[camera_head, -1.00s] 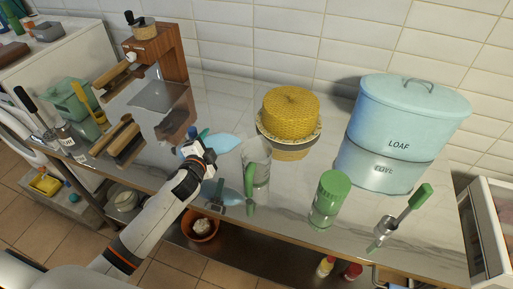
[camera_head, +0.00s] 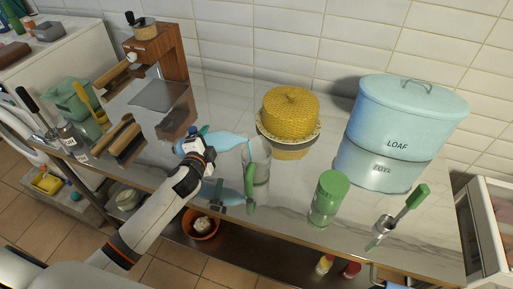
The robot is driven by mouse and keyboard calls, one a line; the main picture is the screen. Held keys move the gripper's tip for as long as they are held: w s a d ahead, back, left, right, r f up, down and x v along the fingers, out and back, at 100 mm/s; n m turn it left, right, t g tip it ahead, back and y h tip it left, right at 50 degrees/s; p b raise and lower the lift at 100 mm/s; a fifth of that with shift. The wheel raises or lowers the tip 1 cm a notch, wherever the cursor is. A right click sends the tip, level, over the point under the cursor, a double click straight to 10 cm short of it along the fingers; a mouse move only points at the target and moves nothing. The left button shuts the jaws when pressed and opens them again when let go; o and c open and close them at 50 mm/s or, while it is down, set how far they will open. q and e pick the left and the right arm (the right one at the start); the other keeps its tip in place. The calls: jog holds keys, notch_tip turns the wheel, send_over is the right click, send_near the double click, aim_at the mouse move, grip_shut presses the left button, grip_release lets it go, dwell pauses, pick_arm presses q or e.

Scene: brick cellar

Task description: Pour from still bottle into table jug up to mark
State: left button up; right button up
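The still bottle (camera_head: 225,141) is pale blue and lies tipped almost level above the counter, its neck pointing right. My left gripper (camera_head: 197,147) is shut around its rear part. The bottle's mouth is at the upper left rim of the table jug (camera_head: 261,160), a clear jug with a green handle towards me, standing upright. A thin bluish streak shows at the mouth, at the jug's rim. The level inside the jug and its mark are too small to tell. My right gripper is not in view.
A yellow woven cake-like item (camera_head: 290,112) on a stand is behind the jug. A wooden grinder (camera_head: 158,50) stands back left.

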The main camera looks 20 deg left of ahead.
pick_arm(q)
jog(key=shift+w+d+r+m+p, duration=0.1)
jog(key=shift+d+r+m+p, duration=0.2)
jog(key=shift+r+p, duration=0.25)
jog(key=shift+w+d+r+m+p, duration=0.1)
jog(key=shift+d+r+m+p, duration=0.05)
jog(key=shift+r+m+p, duration=0.4)
dwell(1.5)
jog(key=shift+m+y+p, duration=0.25)
jog(key=shift+y+p, duration=0.2)
jog(key=shift+y, duration=0.05)
dwell(2.5)
